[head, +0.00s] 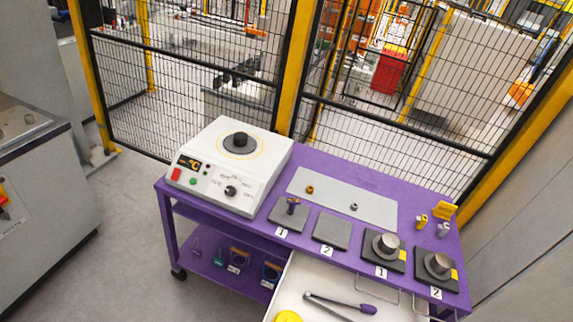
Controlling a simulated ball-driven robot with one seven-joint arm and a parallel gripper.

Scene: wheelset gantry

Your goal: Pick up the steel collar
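A small grey metal ring-like piece (353,206), which looks like the steel collar, sits on the light grey plate (330,207) on the purple cart (317,160). A brass-coloured piece (309,188) of similar size sits on the same plate, to its left. The grey piece stands apart from other things, with bare plate around it. It is too small to make out its bore clearly. My gripper is not in view.
A white heater unit (209,186) stands at the cart's left. Dark pads, one with a purple-handled piece (292,206), line the front. Silver cylinders (388,243) (438,263) stand at the right. An open white drawer (290,290) holds tongs (340,303). Mesh fencing (200,80) stands behind.

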